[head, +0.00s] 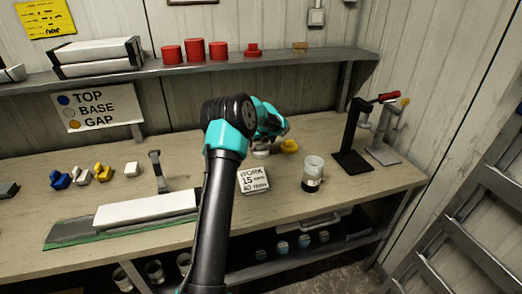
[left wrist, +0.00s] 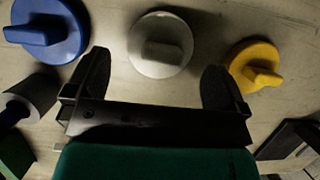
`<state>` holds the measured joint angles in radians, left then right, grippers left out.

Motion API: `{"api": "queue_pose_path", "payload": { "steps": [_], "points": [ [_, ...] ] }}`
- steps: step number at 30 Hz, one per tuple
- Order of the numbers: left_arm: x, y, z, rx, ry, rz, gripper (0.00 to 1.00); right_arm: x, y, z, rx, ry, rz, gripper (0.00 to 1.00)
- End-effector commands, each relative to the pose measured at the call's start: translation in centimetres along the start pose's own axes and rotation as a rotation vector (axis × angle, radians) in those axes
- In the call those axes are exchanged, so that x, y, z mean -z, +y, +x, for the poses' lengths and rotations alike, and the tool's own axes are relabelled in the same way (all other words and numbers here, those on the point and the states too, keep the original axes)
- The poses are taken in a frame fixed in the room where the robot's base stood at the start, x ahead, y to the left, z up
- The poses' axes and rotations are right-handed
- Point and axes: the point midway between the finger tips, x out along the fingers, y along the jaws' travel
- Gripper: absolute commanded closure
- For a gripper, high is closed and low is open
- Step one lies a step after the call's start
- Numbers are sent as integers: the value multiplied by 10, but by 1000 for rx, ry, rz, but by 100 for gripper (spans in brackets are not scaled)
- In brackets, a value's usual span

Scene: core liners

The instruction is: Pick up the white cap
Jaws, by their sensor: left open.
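The white cap (left wrist: 160,45) is a round disc with a raised grip bar, lying on the bench. It sits in the upper middle of the left wrist view, between a blue cap (left wrist: 45,30) on the left and a yellow cap (left wrist: 256,67) on the right. My left gripper (left wrist: 157,72) is open above it, with one finger to each side and nothing held. In the head view the left gripper (head: 272,128) hangs over the bench and partly covers the white cap (head: 261,153). The yellow cap (head: 289,146) shows just right of it. My right gripper does not show.
A black stand (head: 354,140) is to the right. A shelf (head: 200,69) runs behind.

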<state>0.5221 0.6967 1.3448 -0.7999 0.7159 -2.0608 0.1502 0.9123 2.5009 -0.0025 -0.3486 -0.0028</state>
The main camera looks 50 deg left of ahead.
Motion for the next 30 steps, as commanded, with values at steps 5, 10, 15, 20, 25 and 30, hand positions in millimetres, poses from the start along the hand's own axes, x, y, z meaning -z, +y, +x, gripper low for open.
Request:
{"api": "queue_pose_path", "payload": {
  "steps": [5,10,15,20,25,30],
  "points": [
    [0,-2,20,-2,2,0,0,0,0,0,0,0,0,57],
    [-1,-2,42,-1,2,0,0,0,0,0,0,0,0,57],
    [-2,-3,50,0,1,1,0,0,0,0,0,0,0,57],
    [-2,-3,50,0,1,0,0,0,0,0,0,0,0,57],
    [-2,-3,50,0,1,0,0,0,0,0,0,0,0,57],
    [-2,-3,50,0,1,0,7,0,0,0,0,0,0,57]
  ]
}}
